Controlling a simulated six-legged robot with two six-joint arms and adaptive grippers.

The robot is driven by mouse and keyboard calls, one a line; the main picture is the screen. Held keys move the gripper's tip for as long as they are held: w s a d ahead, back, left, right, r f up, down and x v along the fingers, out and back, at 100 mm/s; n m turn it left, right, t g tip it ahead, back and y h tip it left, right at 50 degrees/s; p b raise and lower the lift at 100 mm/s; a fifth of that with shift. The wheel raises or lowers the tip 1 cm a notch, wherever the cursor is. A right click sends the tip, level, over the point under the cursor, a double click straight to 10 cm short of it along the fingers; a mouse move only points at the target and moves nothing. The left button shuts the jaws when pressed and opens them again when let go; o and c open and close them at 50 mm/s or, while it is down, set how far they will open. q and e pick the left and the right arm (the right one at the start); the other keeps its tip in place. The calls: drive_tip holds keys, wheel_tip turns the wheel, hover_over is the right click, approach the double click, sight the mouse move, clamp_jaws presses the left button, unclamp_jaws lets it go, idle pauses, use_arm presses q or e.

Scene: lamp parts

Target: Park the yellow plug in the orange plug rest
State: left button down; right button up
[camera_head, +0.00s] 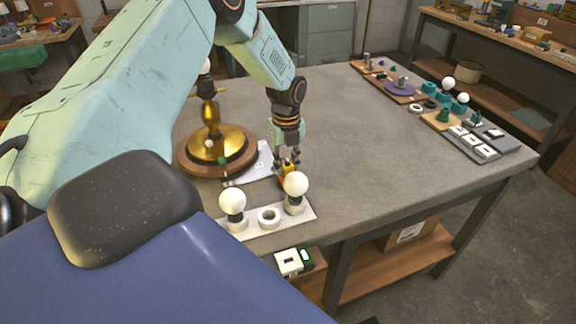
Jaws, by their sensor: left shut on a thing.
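My left gripper (287,164) points down over the table behind the rack of white bulbs. It is shut on the yellow plug (289,171), a small yellow piece between and below the fingertips. A small patch of orange-red shows just under the plug; it may be the orange plug rest, but a white bulb in front hides most of it. I cannot tell whether the plug is touching or seated in it. My right gripper is not in view.
A brass lamp on a round wooden base (187,164) stands to the left. Trays of parts line the far right; the table (390,150) between is clear.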

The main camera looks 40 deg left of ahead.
use_arm(q)
drive_tip(key=shift+f+b, duration=0.7)
drive_tip(key=shift+f, duration=0.3)
idle(1.9)
drive_tip(key=c, duration=1.1)
unclamp_jaws()
drive_tip(key=shift+o, duration=0.8)
wheel_tip(320, 180, up, 12)
